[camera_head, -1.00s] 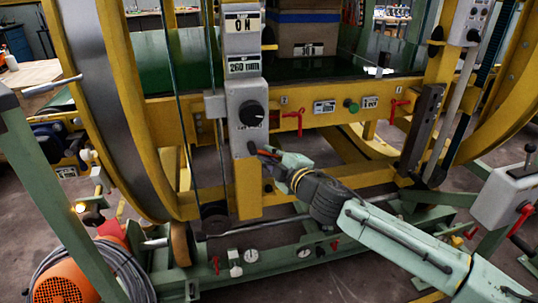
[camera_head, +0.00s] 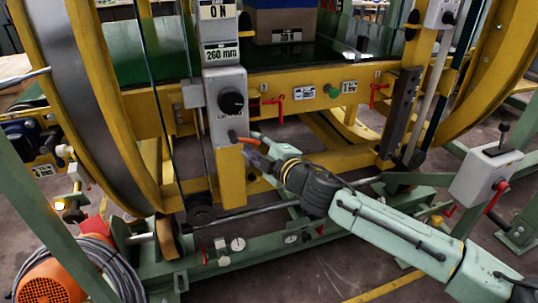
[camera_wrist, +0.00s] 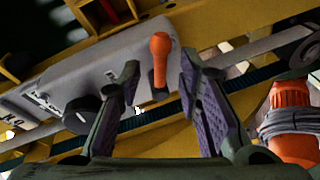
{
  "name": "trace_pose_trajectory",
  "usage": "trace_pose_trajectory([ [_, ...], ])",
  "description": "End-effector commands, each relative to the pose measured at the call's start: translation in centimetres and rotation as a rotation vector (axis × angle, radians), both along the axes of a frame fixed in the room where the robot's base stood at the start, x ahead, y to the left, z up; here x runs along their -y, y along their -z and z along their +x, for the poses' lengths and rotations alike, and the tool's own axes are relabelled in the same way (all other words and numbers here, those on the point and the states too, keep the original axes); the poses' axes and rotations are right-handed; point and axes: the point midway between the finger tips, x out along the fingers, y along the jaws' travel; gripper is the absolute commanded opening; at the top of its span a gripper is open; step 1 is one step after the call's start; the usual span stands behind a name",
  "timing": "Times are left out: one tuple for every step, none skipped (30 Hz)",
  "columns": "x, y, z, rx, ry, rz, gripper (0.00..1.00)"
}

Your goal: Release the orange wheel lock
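A short orange handle (camera_wrist: 160,62), which I take to be the wheel lock, sticks out from the end of a grey control box (camera_wrist: 110,75) in the wrist view. In the head view the handle (camera_head: 243,139) shows small at the foot of the grey box (camera_head: 228,100) with the black knob. My gripper (camera_wrist: 160,98) is open, with its two purple-padded fingers apart on either side of the handle in the picture. Nothing is held. I cannot tell how far the handle reaches between the pads. In the head view my gripper (camera_head: 253,154) is close beside the box's lower end.
The yellow frame (camera_head: 300,85) with red levers and the large yellow ring (camera_head: 85,110) surround the box. A green base rail (camera_head: 270,245) lies below. An orange motor (camera_head: 50,285) with coiled grey cable stands at lower left. A grey box (camera_head: 485,172) is at right.

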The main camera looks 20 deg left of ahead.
Motion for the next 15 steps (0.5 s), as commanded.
trace_pose_trajectory([
  [1.0,-0.1,-0.7,0.001,0.003,-0.001,0.32],
  [1.5,-0.2,-1.1,0.001,0.003,-0.001,0.32],
  [2.2,-0.3,-1.7,0.002,0.003,-0.002,0.32],
  [2.8,-0.4,-2.1,0.001,0.005,-0.002,0.32],
  [3.2,-0.4,-2.5,0.001,0.005,-0.002,0.32],
  [3.8,-0.5,-3.1,0.0,0.004,-0.002,0.32],
  [4.3,-0.6,-3.5,0.001,0.004,-0.001,0.32],
  [4.7,-0.7,-3.9,0.0,0.004,-0.002,0.32],
  [5.3,-0.7,-4.3,0.001,0.003,-0.003,0.32],
  [5.6,-0.8,-4.6,0.001,0.003,-0.002,0.32],
  [5.9,-0.8,-4.9,0.001,0.003,-0.002,0.32],
  [6.3,-0.9,-5.2,0.001,0.003,-0.003,0.32],
  [6.5,-0.9,-5.4,0.0,0.003,-0.002,0.32],
  [6.7,-1.0,-5.6,0.0,0.002,-0.001,0.32],
  [6.9,-1.0,-5.9,0.0,0.001,0.0,0.32],
])
